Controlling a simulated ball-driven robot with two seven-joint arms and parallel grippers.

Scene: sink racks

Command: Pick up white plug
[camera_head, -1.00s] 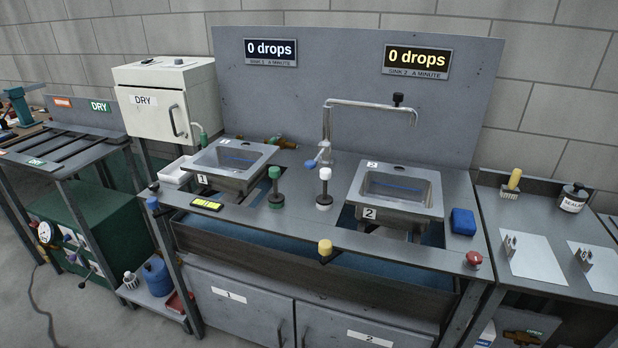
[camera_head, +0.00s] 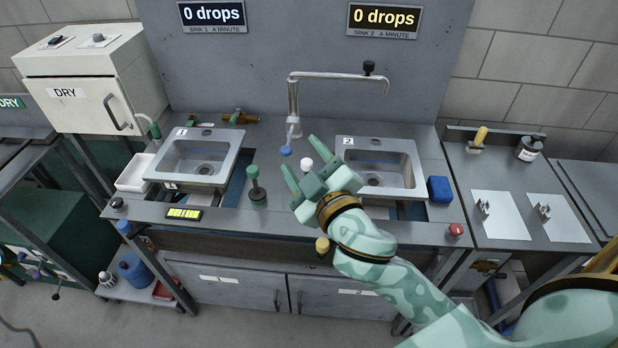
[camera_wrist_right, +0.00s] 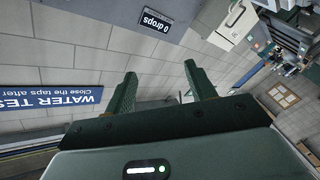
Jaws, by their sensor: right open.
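The white plug (camera_head: 307,164) stands on the counter between the two sinks. Only its white top shows in the head view; my right gripper hides the rest. My right gripper (camera_head: 297,152) is open, its fingers apart on either side of the white top in the picture. I cannot tell how far above or in front of the plug it is. In the right wrist view the open jaws (camera_wrist_right: 160,85) hold nothing and face the wall; the plug is not visible there. My left gripper is not in view.
A green plug (camera_head: 256,186) stands left of the white one, and a blue knob (camera_head: 285,151) hangs by the tap (camera_head: 293,105). Sink 1 (camera_head: 232,140) and sink 2 (camera_head: 416,160) flank the area. A yellow knob (camera_head: 322,246) is at the front edge.

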